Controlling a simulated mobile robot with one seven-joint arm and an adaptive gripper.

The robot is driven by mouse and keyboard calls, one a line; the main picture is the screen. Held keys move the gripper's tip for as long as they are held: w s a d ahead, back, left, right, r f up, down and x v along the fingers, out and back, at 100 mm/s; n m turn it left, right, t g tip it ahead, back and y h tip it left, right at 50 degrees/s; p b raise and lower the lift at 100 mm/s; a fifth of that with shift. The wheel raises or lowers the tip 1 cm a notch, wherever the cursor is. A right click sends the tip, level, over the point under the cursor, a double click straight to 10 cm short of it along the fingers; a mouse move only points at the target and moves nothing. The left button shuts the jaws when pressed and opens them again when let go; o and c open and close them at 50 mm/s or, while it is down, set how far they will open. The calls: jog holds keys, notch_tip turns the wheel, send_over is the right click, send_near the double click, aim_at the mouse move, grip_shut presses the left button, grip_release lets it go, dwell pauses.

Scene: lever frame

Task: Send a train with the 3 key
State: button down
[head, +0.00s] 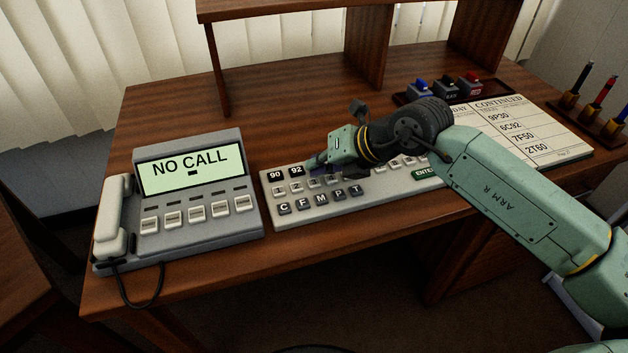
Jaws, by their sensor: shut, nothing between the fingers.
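A pale keypad (320,211) lies on the desk with dark keys marked 90 (275,175) and 92 (296,171) at its upper left. A row of light number keys runs below them. The third key (313,183) of that row, in the place of the 3, shows just below my gripper, its mark too small to read surely. A lower row of dark keys reads C, F, M, P, T. My gripper (317,165) is shut and empty over the upper left of the keypad. I cannot tell whether it touches a key. My arm hides much of the keypad's right part.
A grey telephone (190,246) with a screen reading NO CALL stands left of the keypad. A green ENTER key (424,174) shows beside my arm. Behind are stamps (447,88) and an open timetable book (538,132). A wooden shelf (290,10) stands at the back.

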aim_at(317, 180)
jog(key=shift+f, duration=0.15)
jog(key=shift+f+b, duration=0.3)
jog(key=shift+b, duration=0.55)
jog(key=shift+f+b, duration=0.35)
jog(key=shift+b, duration=0.25)
dwell(0.5)
jog(key=shift+r, duration=0.8)
jog(key=shift+r, duration=0.1)
jog(key=shift+r+p, duration=1.15)
jog(key=shift+r, duration=1.3)
